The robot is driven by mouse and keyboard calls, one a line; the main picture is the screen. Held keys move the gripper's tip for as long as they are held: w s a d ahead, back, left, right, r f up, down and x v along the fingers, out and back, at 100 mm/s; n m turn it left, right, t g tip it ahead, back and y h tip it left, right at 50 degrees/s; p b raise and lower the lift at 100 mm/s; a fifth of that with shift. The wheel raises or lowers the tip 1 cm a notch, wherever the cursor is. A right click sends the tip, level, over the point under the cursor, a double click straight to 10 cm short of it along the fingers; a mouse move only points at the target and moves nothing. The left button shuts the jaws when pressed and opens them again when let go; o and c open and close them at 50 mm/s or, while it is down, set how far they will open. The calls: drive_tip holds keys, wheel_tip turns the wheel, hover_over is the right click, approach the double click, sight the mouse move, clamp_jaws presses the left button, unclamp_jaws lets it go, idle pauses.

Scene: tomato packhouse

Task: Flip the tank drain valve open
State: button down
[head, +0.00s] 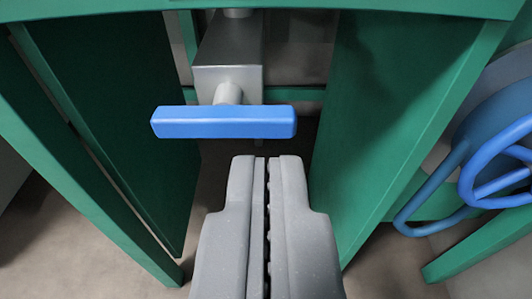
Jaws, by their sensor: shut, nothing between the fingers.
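The drain valve has a blue bar handle (224,122) lying crosswise, left to right, in the upper middle of the head view. A grey stem joins it to a grey box-shaped valve body (228,65) behind, under the green tank edge. My gripper (268,160) is shut and empty, pointing at the valve from below in the picture. Its fingertips appear just under the handle's right half, with a gap between them in the picture. I cannot tell the exact depth between fingertips and handle.
Green panels stand close on the left (120,110) and right (385,100), leaving a gap around the valve. A green rim (400,8) crosses the top. A blue coiled hose or wheel (490,165) is at the right. Brownish floor (65,225) shows below.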

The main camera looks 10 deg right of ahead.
sight(268, 103)
drive_tip(key=b+x, duration=0.2)
drive_tip(key=x, duration=0.7)
drive_tip(key=shift+w+f, duration=0.1)
drive_tip(key=shift+w+a, duration=0.1)
